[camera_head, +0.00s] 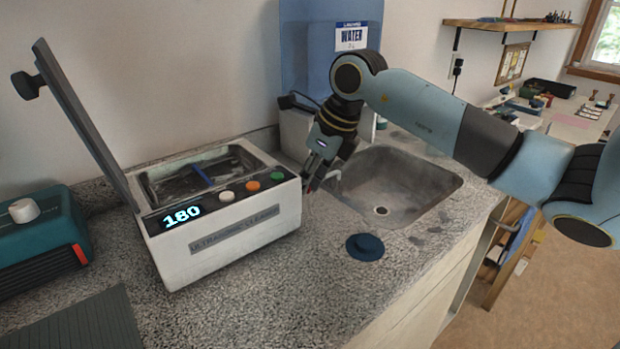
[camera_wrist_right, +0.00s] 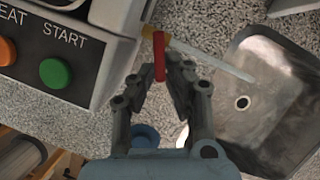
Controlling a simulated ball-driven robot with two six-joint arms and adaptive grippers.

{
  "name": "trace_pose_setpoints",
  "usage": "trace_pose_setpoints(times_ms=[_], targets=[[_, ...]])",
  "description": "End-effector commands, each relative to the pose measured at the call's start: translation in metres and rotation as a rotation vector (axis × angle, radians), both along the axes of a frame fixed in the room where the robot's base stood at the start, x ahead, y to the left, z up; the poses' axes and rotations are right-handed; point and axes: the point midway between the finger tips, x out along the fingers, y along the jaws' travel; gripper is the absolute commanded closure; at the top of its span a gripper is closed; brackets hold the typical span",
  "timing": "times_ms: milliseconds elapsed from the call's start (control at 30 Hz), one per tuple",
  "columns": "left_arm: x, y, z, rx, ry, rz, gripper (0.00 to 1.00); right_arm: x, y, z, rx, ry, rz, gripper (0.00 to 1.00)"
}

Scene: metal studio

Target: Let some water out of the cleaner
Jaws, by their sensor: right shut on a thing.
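The white ultrasonic cleaner (camera_head: 240,226) stands on the speckled counter. Its lid (camera_head: 82,118) is tilted up, its display reads 180, and the tank (camera_head: 200,174) is open on top. A red valve handle (camera_wrist_right: 159,57) sits on a small brass-coloured fitting at the cleaner's side. My right gripper (camera_head: 318,177) is at that side, shut on the red handle; its fingers also show in the right wrist view (camera_wrist_right: 162,76). A thin pale tube or stream (camera_wrist_right: 212,59) runs from the fitting over the sink (camera_head: 400,185); I cannot tell which. My left gripper is not in view.
A dark blue round stopper-like piece (camera_head: 365,246) lies on the counter before the sink. A teal device (camera_head: 40,240) stands at the left, with a grey ribbed mat (camera_head: 80,325) in front. A blue water container (camera_head: 312,50) stands behind.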

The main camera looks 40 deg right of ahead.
Motion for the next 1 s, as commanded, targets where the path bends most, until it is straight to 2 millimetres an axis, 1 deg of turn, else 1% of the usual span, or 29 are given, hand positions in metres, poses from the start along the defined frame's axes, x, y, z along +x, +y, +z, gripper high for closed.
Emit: trace_pose_setpoints(times_ms=[100, 367, 400, 567, 867, 933, 1000], targets=[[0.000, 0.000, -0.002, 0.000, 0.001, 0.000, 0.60, -0.001, 0.003, 0.000, 0.002, -0.001, -0.051, 1.00], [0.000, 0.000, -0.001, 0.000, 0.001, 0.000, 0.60, -0.001, 0.003, 0.000, 0.001, -0.002, -0.058, 1.00], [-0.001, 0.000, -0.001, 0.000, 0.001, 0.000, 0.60, -0.001, 0.003, 0.000, 0.002, -0.002, -0.058, 0.87], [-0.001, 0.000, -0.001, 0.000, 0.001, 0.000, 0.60, -0.001, 0.002, 0.000, 0.001, -0.001, -0.058, 0.66], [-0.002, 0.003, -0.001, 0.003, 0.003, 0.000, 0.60, -0.001, 0.002, 0.002, 0.000, -0.001, -0.057, 0.65], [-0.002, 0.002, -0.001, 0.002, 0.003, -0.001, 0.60, -0.003, 0.001, 0.007, -0.002, -0.002, -0.058, 0.65], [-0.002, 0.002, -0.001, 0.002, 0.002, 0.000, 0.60, -0.007, -0.001, 0.016, -0.003, -0.002, -0.056, 0.65]])
